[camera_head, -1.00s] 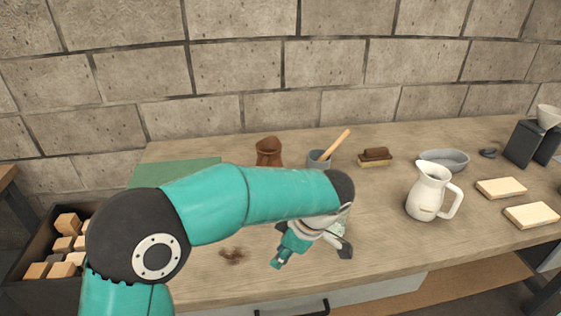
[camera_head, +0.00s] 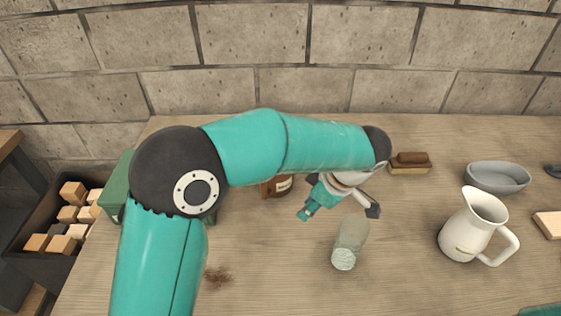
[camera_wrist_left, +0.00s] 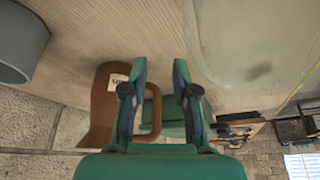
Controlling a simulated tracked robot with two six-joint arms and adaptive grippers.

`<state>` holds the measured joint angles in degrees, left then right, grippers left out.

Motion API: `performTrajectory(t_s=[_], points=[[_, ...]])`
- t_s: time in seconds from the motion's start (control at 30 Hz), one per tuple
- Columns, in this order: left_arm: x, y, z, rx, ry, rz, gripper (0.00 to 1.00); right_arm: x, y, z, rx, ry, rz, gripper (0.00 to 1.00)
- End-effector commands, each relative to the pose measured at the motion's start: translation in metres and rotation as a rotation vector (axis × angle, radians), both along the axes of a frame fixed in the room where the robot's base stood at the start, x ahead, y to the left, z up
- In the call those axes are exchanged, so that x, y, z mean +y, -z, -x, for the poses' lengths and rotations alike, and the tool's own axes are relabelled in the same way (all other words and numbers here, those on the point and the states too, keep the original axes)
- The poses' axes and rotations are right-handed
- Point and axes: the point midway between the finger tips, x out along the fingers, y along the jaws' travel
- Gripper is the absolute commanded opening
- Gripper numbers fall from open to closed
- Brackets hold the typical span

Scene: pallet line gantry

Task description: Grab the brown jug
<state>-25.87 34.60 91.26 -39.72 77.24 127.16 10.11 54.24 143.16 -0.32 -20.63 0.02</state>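The brown jug (camera_head: 277,187) stands on the wooden counter, mostly hidden behind my left arm in the head view; a white label shows on it. In the left wrist view the brown jug (camera_wrist_left: 102,105) fills the space beside and behind the left finger, and its handle loop extends across behind the fingers. My left gripper (camera_head: 338,211) is open and empty, to the right of the jug in the head view. Its two spread fingers also show in the wrist view (camera_wrist_left: 160,68). Contact with the jug cannot be told.
A glass jar (camera_head: 350,243) stands just in front of my left gripper. A white pitcher (camera_head: 470,228), a grey bowl (camera_head: 497,178) and a brush (camera_head: 410,163) are to the right. A grey cup (camera_wrist_left: 18,42) shows in the wrist view. A crate of blocks (camera_head: 40,222) is at left.

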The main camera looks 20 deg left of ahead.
Motion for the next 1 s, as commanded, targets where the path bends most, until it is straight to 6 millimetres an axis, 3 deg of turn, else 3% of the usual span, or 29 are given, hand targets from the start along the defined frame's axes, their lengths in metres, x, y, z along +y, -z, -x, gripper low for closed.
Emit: performTrajectory(t_s=[0.4,0.67,1.0], points=[[0.061,-0.002,-0.007,0.002,-0.001,-0.001,0.29,0.0,-0.015,0.0,0.001,0.0,0.0,0.4],[0.078,-0.001,-0.009,0.001,0.001,0.0,0.29,0.0,-0.019,0.0,0.0,0.0,0.0,0.4],[0.121,0.003,-0.012,0.005,0.0,-0.002,0.29,0.0,-0.035,0.0,0.0,0.0,0.0,0.4]])
